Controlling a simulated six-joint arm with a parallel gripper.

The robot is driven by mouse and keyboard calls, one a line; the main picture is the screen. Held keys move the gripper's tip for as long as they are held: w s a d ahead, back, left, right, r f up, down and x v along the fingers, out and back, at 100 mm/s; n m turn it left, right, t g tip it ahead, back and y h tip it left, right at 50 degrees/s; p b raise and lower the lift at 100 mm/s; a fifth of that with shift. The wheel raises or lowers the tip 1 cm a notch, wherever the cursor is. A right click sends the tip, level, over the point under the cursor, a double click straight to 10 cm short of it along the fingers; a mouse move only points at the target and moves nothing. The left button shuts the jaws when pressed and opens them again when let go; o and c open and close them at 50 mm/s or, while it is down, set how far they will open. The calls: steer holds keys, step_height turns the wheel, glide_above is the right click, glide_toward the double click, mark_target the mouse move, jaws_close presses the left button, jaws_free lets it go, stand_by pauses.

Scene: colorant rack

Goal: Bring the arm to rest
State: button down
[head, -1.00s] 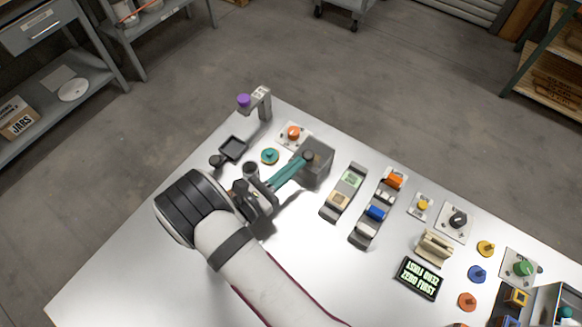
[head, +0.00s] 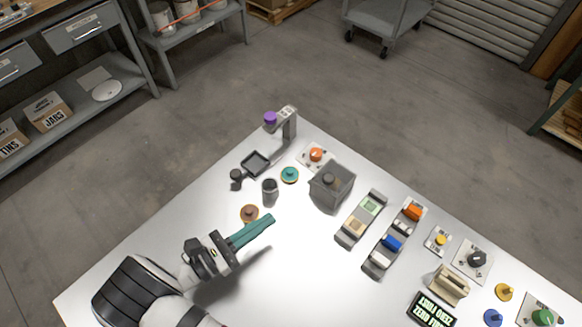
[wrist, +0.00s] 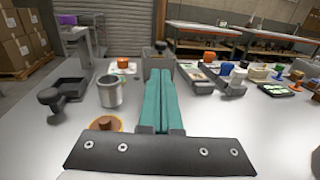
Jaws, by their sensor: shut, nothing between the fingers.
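My gripper (head: 270,219) has long teal fingers, pressed together with nothing between them. It hangs over the bare front-left part of the white table (head: 300,270). In the wrist view the shut fingers (wrist: 161,85) point toward a grey box (wrist: 158,62) with a dark knob on top. That grey box (head: 332,187) stands apart from the fingertips in the head view.
A metal cup (head: 269,191), a teal disc (head: 289,175), a dark square tray (head: 255,163) and a stand with a purple cap (head: 270,118) are at the back left. Two racks with coloured blocks (head: 392,242) and several knobs stand to the right. The table's front middle is clear.

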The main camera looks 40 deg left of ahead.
steer(key=w+d+r+m+g+h, duration=0.3)
steer(key=d+r+m+g, duration=0.1)
steer(key=d+m, duration=0.15)
steer(key=w+d+r+m+g+h, duration=0.25)
steer(key=d+m+g, duration=0.2)
steer(key=d, duration=0.25)
steer(key=w+d+r+m+g+h, duration=0.3)
steer(key=w+d+r+m+g, duration=0.1)
steer(key=d+m, duration=0.25)
steer(key=s+d+r+m+g+y, duration=0.2)
steer(key=s+d+m+y, duration=0.3)
steer(key=m, duration=0.6)
steer(key=s+d+r+m+g+y, duration=0.2)
steer(key=s+d+m+y, duration=0.4)
steer(key=m, duration=0.6)
steer(key=g+y, duration=0.1)
steer(key=y, duration=0.1)
steer(key=shift+d+r+y, duration=0.35)
steer(key=shift+d+r, duration=0.05)
